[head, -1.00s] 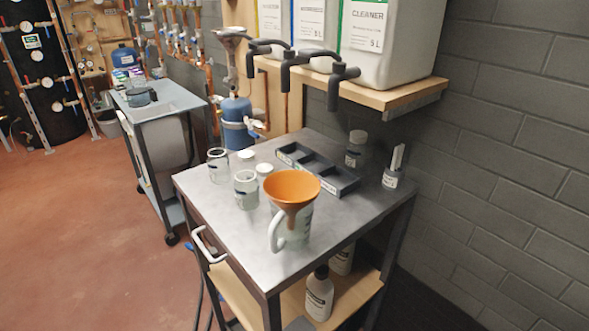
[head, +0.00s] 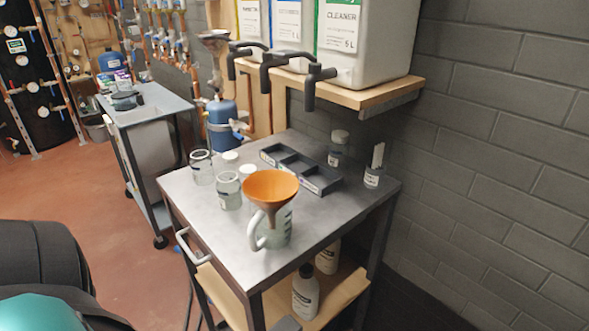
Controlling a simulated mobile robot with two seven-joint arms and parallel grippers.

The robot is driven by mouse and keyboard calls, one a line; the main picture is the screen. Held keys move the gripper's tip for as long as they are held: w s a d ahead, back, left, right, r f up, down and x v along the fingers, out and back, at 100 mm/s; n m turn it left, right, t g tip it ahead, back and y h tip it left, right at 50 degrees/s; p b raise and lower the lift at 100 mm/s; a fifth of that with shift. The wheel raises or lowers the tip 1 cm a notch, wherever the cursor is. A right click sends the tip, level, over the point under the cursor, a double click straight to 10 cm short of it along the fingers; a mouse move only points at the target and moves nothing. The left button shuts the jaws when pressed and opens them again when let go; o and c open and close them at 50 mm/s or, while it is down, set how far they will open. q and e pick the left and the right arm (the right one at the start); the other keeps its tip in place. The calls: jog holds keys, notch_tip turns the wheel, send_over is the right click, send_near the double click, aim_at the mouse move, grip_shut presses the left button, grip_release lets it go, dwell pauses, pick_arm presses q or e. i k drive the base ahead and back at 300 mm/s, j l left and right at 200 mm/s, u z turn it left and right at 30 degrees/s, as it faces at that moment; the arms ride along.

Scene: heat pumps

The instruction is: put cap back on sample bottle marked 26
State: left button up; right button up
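Two open clear glass jars stand on the left of the metal cart top: a rear jar (head: 202,168) and a front jar (head: 228,191). Their labels are too small to read, so I cannot tell which is marked 26. Two white caps, a rear cap (head: 230,156) and a front cap (head: 247,171), lie on the cart top to the right of the jars. A capped bottle (head: 337,149) stands at the back, its number unreadable. Neither gripper is in view; a dark and teal part of my arm shows at the lower left.
An orange funnel (head: 271,186) sits in a handled measuring jug (head: 272,230) at the cart's front. A dark divided tray (head: 301,169) and a small labelled container (head: 373,170) are behind. A shelf with canisters and taps overhangs the back. The front right cart top is clear.

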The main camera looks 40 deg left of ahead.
aim_at(228, 184)
jog(key=k+j, duration=0.2)
jog(key=j, duration=0.15)
jog(key=k+j, duration=0.15)
jog(key=j, duration=0.15)
jog(key=k+j+z, duration=0.1)
jog(key=j, duration=0.25)
jog(key=k, duration=0.1)
